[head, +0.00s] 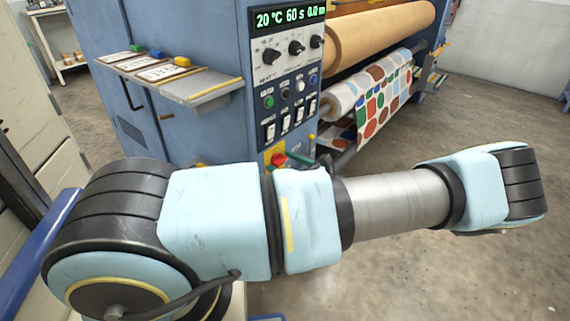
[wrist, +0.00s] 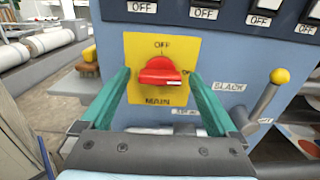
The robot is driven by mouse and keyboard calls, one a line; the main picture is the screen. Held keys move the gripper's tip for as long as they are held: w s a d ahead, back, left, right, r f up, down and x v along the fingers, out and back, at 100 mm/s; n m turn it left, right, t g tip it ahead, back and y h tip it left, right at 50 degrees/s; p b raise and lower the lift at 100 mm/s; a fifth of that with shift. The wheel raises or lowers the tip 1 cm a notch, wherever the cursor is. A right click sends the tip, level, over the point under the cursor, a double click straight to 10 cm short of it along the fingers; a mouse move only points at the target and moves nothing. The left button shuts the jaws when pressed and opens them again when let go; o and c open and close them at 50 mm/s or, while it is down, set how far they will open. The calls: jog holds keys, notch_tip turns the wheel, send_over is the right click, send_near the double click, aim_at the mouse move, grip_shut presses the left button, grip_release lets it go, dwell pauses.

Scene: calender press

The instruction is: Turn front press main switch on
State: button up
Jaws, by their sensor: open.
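The main switch (wrist: 158,73) is a red rotary knob on a yellow plate marked OFF above, ON at the right and MAIN below. Its grip lies about horizontal, with its white mark at the right end, on the side of ON. In the head view the red and yellow switch (head: 278,158) shows low on the press's control panel, partly hidden by my arm. My gripper (wrist: 158,78) is open, its green fingers left and right of the knob. I cannot tell whether they touch it. In the head view only a bit of green finger shows beside the switch.
A lever with a yellow ball (wrist: 280,76) stands right of the switch, near a BLACK label. White rocker switches (wrist: 205,13) marked OFF sit above. The press display (head: 290,17) is lit. A shelf (head: 200,88) with cards juts out at the left. The floor at right is clear.

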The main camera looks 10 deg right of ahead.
jog(key=b+v, duration=0.1)
jog(key=v, duration=0.9)
jog(key=shift+s+d, duration=0.3)
jog(key=shift+d, duration=0.1)
